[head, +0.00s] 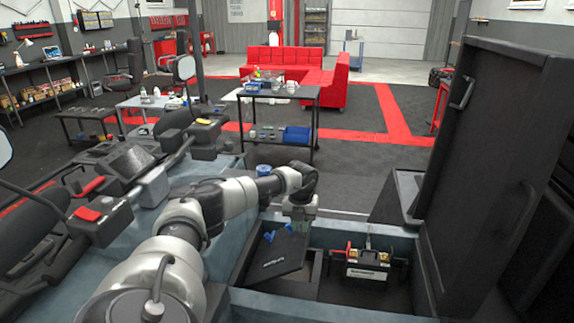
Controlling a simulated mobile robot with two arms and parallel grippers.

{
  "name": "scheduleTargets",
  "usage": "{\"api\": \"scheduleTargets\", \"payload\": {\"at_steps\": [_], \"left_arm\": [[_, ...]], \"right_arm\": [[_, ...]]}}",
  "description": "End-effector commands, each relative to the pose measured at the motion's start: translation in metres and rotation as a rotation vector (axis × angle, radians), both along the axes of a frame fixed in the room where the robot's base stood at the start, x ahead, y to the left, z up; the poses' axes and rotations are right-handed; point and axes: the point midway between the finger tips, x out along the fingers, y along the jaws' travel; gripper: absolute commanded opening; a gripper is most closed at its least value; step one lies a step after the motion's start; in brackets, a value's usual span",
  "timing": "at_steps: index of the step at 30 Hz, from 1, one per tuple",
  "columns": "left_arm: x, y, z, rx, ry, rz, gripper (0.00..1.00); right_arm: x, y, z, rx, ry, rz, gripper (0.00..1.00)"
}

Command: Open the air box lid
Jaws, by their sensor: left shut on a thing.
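The air box lid (279,256) is a dark flat panel with white lettering and blue pieces (270,236) near its far edge. It sits tilted over the dark air box (312,285) in the compartment at the bottom middle. My left gripper (299,222) comes down at the lid's far right corner and is shut on the lid there. The wrist partly hides the fingers and the grip. My right gripper is not in view.
A battery (367,268) with red and black terminals stands right of the air box. A tall dark cover panel (495,150) stands upright at the right. A seat and controls (130,165) are at the left. A cart (280,115) stands beyond.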

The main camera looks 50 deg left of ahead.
Motion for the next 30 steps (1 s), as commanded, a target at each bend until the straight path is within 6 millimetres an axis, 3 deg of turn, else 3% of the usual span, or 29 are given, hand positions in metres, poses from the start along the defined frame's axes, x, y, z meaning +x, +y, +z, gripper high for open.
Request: {"api": "scheduleTargets", "payload": {"at_steps": [1,30], "left_arm": [[-0.01,0.009,-0.002,0.016,0.028,0.008,0.09],[-0.041,0.045,0.029,0.015,0.028,0.008,0.16]], "right_arm": [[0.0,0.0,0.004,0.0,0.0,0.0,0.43],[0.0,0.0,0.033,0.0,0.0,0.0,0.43]]}}
